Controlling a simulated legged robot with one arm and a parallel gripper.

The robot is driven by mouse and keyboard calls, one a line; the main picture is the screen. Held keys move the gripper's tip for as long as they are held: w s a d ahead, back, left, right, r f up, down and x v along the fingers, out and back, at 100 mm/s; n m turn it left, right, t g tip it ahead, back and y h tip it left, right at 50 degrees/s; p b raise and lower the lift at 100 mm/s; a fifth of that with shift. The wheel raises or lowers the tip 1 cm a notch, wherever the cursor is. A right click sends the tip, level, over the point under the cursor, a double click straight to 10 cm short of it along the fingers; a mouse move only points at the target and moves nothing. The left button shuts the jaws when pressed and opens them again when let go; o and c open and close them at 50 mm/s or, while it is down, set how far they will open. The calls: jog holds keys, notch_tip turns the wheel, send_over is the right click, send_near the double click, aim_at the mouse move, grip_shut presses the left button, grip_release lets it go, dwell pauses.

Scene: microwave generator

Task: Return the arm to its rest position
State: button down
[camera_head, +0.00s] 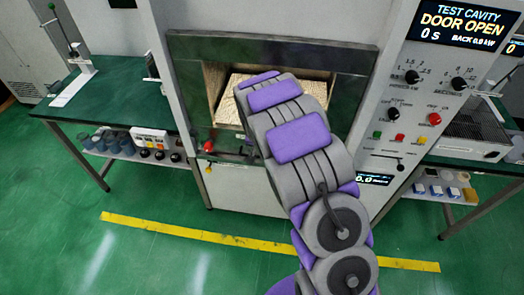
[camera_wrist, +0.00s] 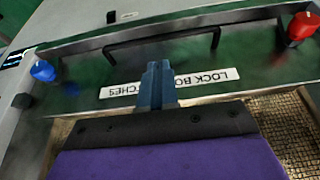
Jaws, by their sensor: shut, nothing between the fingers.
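My gripper (camera_wrist: 157,80) shows in the wrist view with its slim blue-grey fingers together and nothing between them. It lies over a green panel (camera_wrist: 75,70) with a black bar handle (camera_wrist: 165,38) and a white label. I cannot tell whether the fingertips touch the panel. A blue knob (camera_wrist: 43,71) and a red knob (camera_wrist: 301,26) sit at the panel's sides. In the head view my grey and purple arm reaches toward the open test cavity (camera_head: 222,100), and my gripper is hidden behind it.
The display (camera_head: 462,22) reads "DOOR OPEN" and 0 S. Knobs and buttons line the machine's right front. A green table (camera_head: 110,105) stands left and another bench (camera_head: 470,150) right. A yellow line (camera_head: 200,235) crosses the green floor, which is clear in front.

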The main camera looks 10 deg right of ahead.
jog(key=s+d+r+g, duration=0.1)
jog(key=s+d+r, duration=0.1)
jog(key=s+r, duration=0.9)
jog(key=s+r+n+g, duration=0.1)
jog(key=s+r, duration=0.2)
jog(key=s, duration=0.8)
jog(key=s+a+r+n+g+y, duration=0.1)
jog(key=s+r, duration=0.3)
jog(key=s, duration=0.8)
jog(key=s+a+r+n+g, duration=0.1)
jog(key=s+r+n+g, duration=0.1)
jog(key=s, duration=1)
notch_tip(320, 180, up, 2)
jog(key=shift+r+g+y, duration=0.2)
jog(key=shift+g+y, duration=0.1)
jog(key=shift+g, duration=0.2)
